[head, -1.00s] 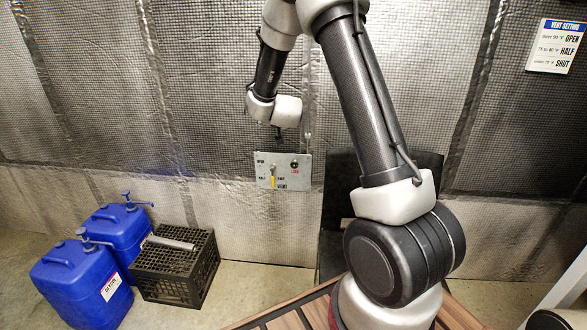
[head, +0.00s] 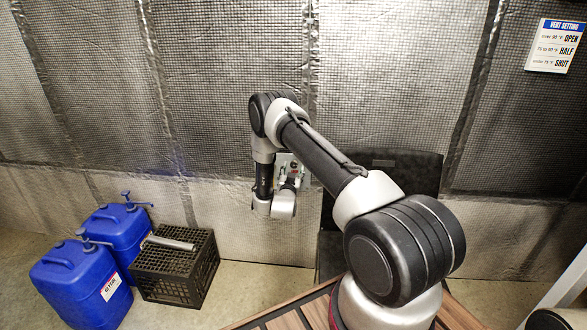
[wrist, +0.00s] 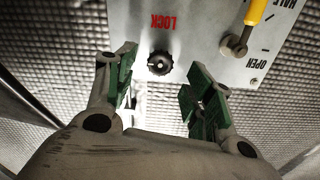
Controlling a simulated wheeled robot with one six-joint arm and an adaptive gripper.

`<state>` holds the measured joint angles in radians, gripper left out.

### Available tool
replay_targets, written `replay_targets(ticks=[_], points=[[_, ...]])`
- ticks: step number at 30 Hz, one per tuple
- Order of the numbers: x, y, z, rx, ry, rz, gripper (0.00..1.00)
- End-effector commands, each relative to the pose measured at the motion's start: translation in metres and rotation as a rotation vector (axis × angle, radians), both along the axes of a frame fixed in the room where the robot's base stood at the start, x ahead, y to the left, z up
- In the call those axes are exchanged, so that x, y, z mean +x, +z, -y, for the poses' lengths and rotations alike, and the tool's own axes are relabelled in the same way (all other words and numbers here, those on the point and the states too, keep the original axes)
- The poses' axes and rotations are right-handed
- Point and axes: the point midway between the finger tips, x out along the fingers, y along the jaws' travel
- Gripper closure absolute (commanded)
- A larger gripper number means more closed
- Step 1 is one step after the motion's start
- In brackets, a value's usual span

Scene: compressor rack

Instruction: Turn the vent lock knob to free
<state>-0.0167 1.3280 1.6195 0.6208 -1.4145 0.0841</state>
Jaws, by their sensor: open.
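The lock knob (wrist: 159,63) is small, black and ridged, beside red LOCK lettering that appears upside down in the wrist view. It sits on a light grey vent panel (wrist: 205,35), which is mostly hidden behind my arm in the head view (head: 282,158). My gripper (wrist: 160,78) is open, with its green-padded fingers on either side of the knob in the picture. The knob lies between the fingertips in that view, and no contact shows. I cannot tell which way the knob is turned.
A yellow-handled lever (wrist: 255,12) is on the same panel, near the OPEN and HALF marks. A vent setting sign (head: 556,46) hangs at the upper right. Blue jugs (head: 82,285) and a black crate (head: 180,270) stand on the floor at the left.

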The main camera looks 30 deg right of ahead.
Motion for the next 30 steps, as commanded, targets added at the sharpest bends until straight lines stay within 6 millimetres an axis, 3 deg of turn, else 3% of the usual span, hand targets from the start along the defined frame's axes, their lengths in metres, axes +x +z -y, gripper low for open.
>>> replay_targets(ticks=[6, 17, 25, 30], points=[[0.025, 0.000, 0.017, 0.000, 0.000, 0.000, 0.47], [0.032, 0.000, 0.021, 0.001, 0.001, -0.001, 0.47], [0.032, 0.000, 0.021, 0.001, 0.001, -0.001, 0.94], [0.032, 0.000, 0.021, -0.001, 0.002, -0.004, 0.93]])
